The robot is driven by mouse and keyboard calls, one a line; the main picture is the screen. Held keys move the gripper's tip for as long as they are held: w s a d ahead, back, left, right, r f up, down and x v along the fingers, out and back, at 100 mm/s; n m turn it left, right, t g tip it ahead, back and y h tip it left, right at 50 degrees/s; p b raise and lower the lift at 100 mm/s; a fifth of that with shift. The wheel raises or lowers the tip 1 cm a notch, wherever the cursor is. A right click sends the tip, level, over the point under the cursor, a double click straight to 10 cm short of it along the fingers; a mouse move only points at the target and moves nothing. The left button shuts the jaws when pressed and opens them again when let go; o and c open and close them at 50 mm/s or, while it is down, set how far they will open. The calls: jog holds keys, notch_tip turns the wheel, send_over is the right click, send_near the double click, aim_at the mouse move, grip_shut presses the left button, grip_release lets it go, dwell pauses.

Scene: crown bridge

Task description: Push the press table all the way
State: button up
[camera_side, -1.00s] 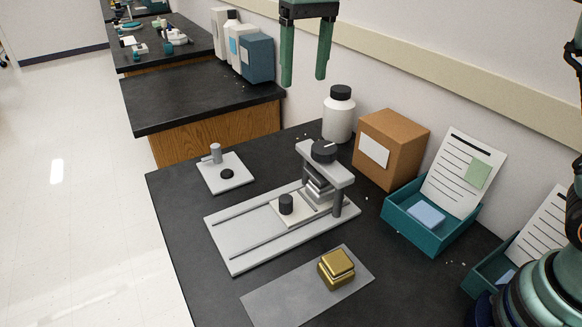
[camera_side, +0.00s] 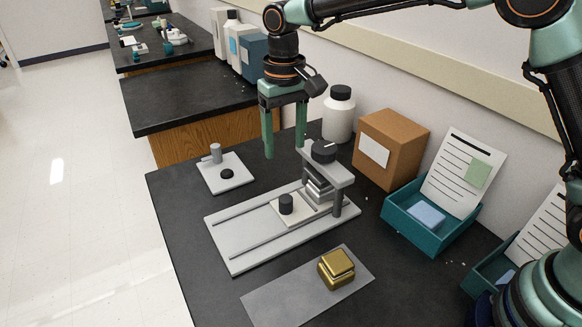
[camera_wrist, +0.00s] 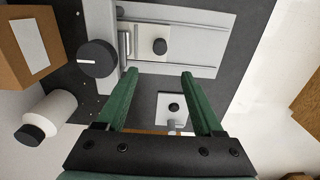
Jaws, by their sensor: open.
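The press table is a pale sliding plate (camera_side: 291,209) with a black knob (camera_side: 286,203), on a grey railed base (camera_side: 236,250). It sits at the mouth of the press frame (camera_side: 327,165), which has a black dial on top. In the wrist view the knob (camera_wrist: 159,46) and the dial (camera_wrist: 97,58) show beyond the fingers. My gripper (camera_side: 285,152) is open and empty, with two green fingers above the bench behind the press. In the wrist view my gripper (camera_wrist: 158,80) has a wide gap between its fingertips. The plate's far end is partly hidden by the frame.
A small white plate with a grey post (camera_side: 224,173) stands left of the press. A white bottle (camera_side: 338,118), cardboard box (camera_side: 392,146) and teal tray (camera_side: 433,236) line the wall side. A gold block (camera_side: 336,268) rests on a grey mat (camera_side: 290,297) in front.

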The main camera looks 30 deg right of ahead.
aim_at(286, 198)
notch_tip(286, 198, down, 16)
jog(key=shift+r, duration=0.2)
dwell(0.4)
